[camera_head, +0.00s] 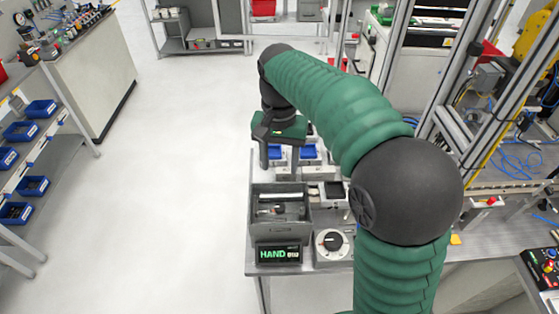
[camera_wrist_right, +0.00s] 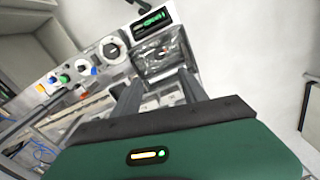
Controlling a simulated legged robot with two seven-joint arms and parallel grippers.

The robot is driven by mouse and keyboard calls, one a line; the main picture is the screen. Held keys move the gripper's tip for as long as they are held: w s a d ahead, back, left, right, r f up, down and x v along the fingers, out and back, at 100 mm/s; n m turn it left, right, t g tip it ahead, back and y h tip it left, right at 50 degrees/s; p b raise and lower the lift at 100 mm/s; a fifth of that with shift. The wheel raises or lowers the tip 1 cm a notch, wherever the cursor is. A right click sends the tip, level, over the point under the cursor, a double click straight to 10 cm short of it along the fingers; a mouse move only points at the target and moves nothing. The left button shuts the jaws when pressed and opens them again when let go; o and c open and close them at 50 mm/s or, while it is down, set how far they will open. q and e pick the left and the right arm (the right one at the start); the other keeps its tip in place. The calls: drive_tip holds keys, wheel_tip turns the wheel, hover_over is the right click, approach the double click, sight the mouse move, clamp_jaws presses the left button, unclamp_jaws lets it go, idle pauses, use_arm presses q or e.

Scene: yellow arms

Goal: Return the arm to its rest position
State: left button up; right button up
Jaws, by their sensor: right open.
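My right arm, with green sleeves and dark joints, arches across the right half of the head view. Its gripper (camera_head: 279,158) hangs above the workbench, just behind the grey bin. In the right wrist view the two dark fingers (camera_wrist_right: 158,92) stand apart with nothing held between them. The grey bin (camera_head: 280,229) shows in the head view with some small items inside; the wrist view shows the same bin (camera_wrist_right: 165,55) beyond the fingertips. The gripper is above the bench and looks apart from the bin. My left gripper is not in view.
A display reading HAND (camera_head: 279,254) and a white dial box (camera_head: 332,246) stand at the bench's front edge. Blue trays (camera_head: 310,152) lie behind the gripper. Metal frame posts (camera_head: 398,45) rise at the right. The floor (camera_head: 185,150) at left is clear.

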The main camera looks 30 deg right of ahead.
drive_tip(key=shift+f, duration=0.1)
drive_tip(key=s+a+f+n+t, duration=0.1)
drive_tip(key=s+a+f+n, duration=0.3)
drive_tip(key=f, duration=0.5)
drive_tip(key=s+a+f+n+t, duration=0.1)
drive_tip(key=s+a+f+n, duration=0.3)
drive_tip(key=f, duration=0.5)
drive_tip(key=s, duration=0.2)
drive_tip(key=shift+s+a+n+t, duration=0.2)
drive_tip(key=shift+s+n+t, duration=0.1)
drive_tip(key=shift+n, duration=0.1)
drive_tip(key=shift+w+d, duration=0.1)
drive_tip(key=shift+w, duration=0.05)
